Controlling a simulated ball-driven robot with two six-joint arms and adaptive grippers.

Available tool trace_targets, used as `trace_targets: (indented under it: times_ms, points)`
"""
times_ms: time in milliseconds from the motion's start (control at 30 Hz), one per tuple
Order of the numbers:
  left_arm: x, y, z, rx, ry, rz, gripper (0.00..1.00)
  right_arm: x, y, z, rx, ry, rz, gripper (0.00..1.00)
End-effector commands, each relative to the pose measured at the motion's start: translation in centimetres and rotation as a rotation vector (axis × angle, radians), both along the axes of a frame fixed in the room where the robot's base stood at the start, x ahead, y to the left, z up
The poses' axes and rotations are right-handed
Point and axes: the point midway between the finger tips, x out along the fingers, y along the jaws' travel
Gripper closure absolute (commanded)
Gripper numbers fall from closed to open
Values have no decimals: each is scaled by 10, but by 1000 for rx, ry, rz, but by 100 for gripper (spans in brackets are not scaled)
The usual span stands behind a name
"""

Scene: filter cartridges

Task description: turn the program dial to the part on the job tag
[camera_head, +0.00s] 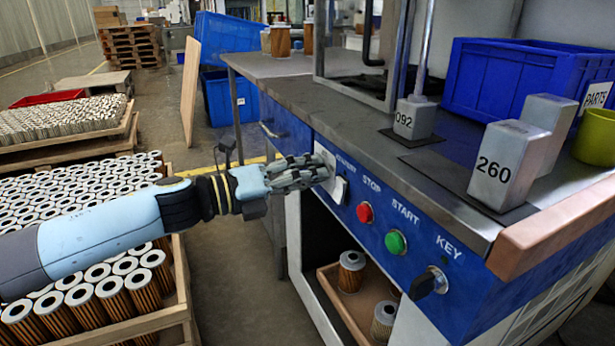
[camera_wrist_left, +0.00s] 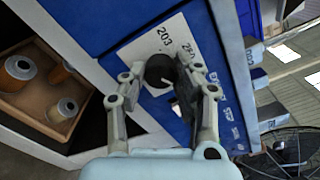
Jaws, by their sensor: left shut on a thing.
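My left gripper (camera_head: 318,170) reaches the left end of the blue control panel (camera_head: 318,212) and is shut on the program dial. In the head view its fingers hide the dial. In the left wrist view the round black dial (camera_wrist_left: 158,68) lies between the fingertips (camera_wrist_left: 165,88), on a white plate (camera_wrist_left: 188,30). The plate reads 203 and a second number that is hard to read. The dial's pointer direction cannot be told. I cannot identify a job tag. My right gripper is not in view.
Right along the panel are a red stop button (camera_head: 365,213), a green start button (camera_head: 396,243) and a key switch (camera_head: 431,281). Grey blocks marked 092 (camera_head: 414,118) and 260 (camera_head: 502,165) stand on the bench. A wooden tray (camera_head: 345,300) of cartridges sits below.

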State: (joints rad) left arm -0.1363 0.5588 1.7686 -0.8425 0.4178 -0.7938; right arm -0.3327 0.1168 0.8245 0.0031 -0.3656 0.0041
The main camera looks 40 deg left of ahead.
Motion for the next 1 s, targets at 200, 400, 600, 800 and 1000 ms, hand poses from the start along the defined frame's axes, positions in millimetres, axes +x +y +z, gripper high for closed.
trace_targets:
  times_ms: [200, 400, 600, 800, 1000]
  points:
    - [-1, 0, -2, 11, -3, -2, 100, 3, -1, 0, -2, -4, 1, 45]
    - [-1, 0, -3, 11, -2, -2, 100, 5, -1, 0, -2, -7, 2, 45]
    - [-1, 0, -2, 10, -2, -2, 50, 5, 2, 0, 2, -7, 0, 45]
    - [-1, 0, -1, 10, -3, -1, 47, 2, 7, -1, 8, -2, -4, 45]
    - [-4, 2, -1, 11, -4, -1, 47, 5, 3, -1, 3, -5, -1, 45]
